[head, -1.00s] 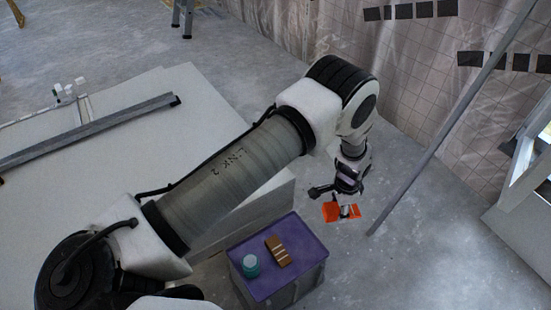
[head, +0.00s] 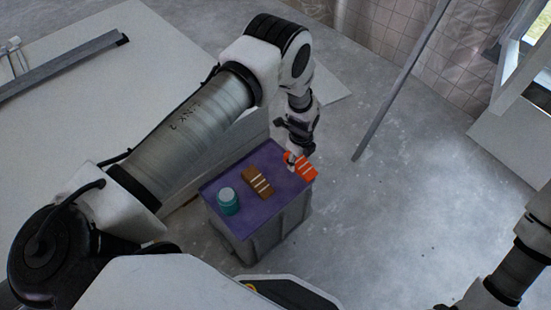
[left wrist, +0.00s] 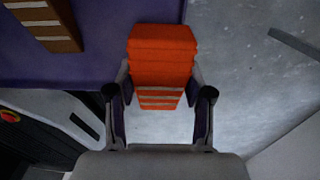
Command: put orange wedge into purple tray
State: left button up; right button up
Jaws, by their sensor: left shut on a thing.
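My left gripper (head: 296,160) is shut on the orange wedge (head: 304,168), which has pale stripes. In the left wrist view the wedge (left wrist: 162,62) sits between the two fingers (left wrist: 160,92). The purple tray (head: 282,200) tops a grey bin. The wedge is at the tray's right edge in the head view, seemingly above it; the exact height is unclear. In the left wrist view the purple surface (left wrist: 100,65) is left of and behind the wedge, with floor to the right. My right gripper is out of view.
A brown striped block (head: 257,182) and a teal jar with a pale lid (head: 228,203) stand on the purple tray. A large pale slab (head: 90,110) lies left. A slanted metal pole (head: 400,82) rises to the right. The floor right of the bin is clear.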

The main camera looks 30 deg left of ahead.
pick_arm(q)
send_over(277, 167)
jog(key=shift+w+d+f+b, duration=0.1)
jog(key=shift+f+b, duration=0.3)
jog(key=shift+b, duration=0.05)
jog(key=shift+f+b, duration=0.7)
jog(key=shift+f, duration=0.95)
jog(key=shift+f, duration=0.25)
jog(key=o, duration=1.2)
jog(key=shift+r, duration=0.1)
jog(key=shift+r, duration=0.1)
jog(key=shift+r, duration=0.35)
notch_tip(277, 167, up, 11)
jog(key=p, duration=0.4)
jog(key=shift+r, duration=0.2)
